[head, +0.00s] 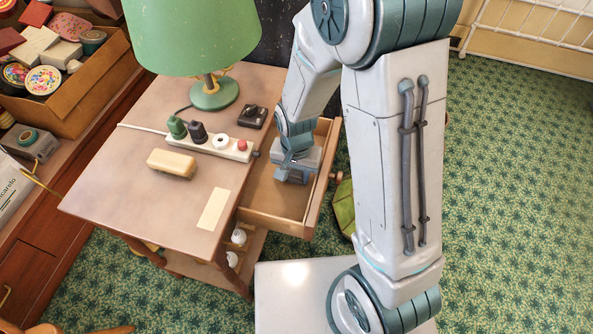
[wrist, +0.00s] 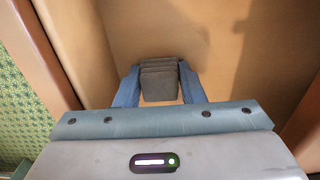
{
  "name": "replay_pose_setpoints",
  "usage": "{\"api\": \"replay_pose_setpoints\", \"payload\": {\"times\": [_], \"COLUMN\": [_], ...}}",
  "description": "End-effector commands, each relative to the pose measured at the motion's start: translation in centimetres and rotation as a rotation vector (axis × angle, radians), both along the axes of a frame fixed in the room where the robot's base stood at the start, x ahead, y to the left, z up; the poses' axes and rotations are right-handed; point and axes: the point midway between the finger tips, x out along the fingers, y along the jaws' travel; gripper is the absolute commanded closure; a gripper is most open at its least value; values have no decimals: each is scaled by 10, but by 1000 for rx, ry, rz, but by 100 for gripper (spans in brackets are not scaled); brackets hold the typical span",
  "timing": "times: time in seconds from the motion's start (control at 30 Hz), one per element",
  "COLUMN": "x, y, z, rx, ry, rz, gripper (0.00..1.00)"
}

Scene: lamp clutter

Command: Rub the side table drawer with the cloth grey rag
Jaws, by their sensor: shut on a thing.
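The side table (head: 120,195) has its wooden drawer (head: 272,222) pulled open on the right side. My gripper (head: 290,180) reaches down inside the drawer. In the wrist view my gripper (wrist: 159,88) has its two blue fingers shut on the grey rag (wrist: 159,80), a dark folded pad. The rag is at or just above the drawer's bare bottom (wrist: 220,50); I cannot tell if it touches. In the head view the rag is hidden by my gripper.
On the tabletop are a green lamp (head: 215,92), a power strip (head: 215,145) with plugs, a dark small box (head: 252,117), a tan block (head: 171,163) and a pale card (head: 213,209). A green bag (head: 344,208) lies on the floor beside the drawer.

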Motion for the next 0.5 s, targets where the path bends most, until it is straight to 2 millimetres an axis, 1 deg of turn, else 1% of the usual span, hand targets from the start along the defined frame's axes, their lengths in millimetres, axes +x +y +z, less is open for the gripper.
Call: {"api": "replay_pose_setpoints", "payload": {"times": [0.17, 0.5], "x": [3, 27], "y": [-1, -10], "z": [0, -3], "rx": [0, 0], "ry": [0, -1], "rz": [-1, -1], "gripper": [88, 88]}}
